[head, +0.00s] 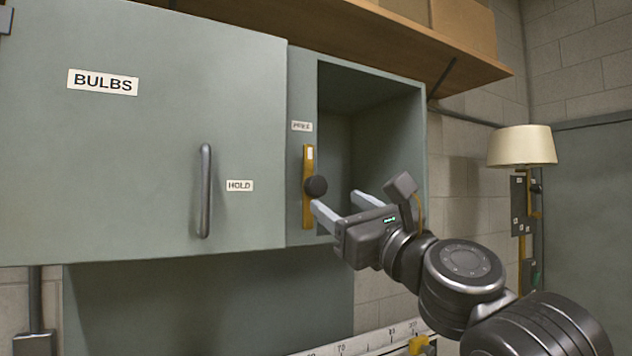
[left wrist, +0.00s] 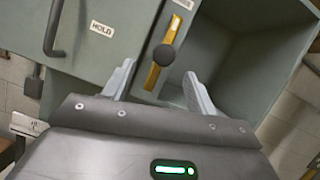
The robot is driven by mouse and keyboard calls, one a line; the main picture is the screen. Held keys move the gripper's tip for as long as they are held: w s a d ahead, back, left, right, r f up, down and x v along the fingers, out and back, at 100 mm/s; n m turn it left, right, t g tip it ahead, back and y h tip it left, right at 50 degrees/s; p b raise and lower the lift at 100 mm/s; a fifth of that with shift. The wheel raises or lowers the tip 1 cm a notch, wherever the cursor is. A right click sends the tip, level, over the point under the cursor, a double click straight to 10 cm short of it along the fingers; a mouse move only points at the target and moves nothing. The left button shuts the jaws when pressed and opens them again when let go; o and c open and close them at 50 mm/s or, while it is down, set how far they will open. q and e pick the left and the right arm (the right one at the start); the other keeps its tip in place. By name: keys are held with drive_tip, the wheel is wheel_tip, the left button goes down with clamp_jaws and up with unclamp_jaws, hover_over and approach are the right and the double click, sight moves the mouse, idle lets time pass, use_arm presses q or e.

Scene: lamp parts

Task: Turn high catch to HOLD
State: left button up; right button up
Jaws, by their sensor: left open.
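The catch (head: 307,219) is a yellow bar with a white upper end and a dark round knob (head: 316,186). It stands upright on the cabinet's front frame, its white end just below the FREE label (head: 302,126). The HOLD label (head: 239,185) is on the door to its left. My left gripper (head: 336,201) is open and empty, just right of and below the knob. In the left wrist view, the knob (left wrist: 164,55) and bar (left wrist: 176,23) show between and beyond the fingertips (left wrist: 159,69). I cannot tell whether a finger touches the catch. My right gripper is not in view.
The BULBS door (head: 130,170) with its vertical handle (head: 205,192) covers the left side. An open compartment (head: 385,130) lies right of the catch. A wooden shelf (head: 400,45) runs above. A lamp (head: 521,146) stands at right, and a ruled scale (head: 365,342) lies below.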

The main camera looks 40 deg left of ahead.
sight(319, 188)
use_arm(q)
drive_tip(key=a, duration=0.1)
drive_tip(key=w+a+r+p, duration=0.1)
drive_tip(key=w+a+p, duration=0.1)
drive_tip(key=shift+a+r, duration=0.1)
drive_tip(key=shift+r, duration=0.15)
drive_tip(key=p+x, duration=0.2)
drive_tip(key=x, duration=0.3)
drive_tip(key=shift+s+a+f+p, duration=0.15)
drive_tip(key=shift+s+p, duration=0.1)
drive_tip(key=shift+p, duration=0.15)
drive_tip(key=shift+a, duration=0.2)
drive_tip(key=shift+w+a, duration=0.2)
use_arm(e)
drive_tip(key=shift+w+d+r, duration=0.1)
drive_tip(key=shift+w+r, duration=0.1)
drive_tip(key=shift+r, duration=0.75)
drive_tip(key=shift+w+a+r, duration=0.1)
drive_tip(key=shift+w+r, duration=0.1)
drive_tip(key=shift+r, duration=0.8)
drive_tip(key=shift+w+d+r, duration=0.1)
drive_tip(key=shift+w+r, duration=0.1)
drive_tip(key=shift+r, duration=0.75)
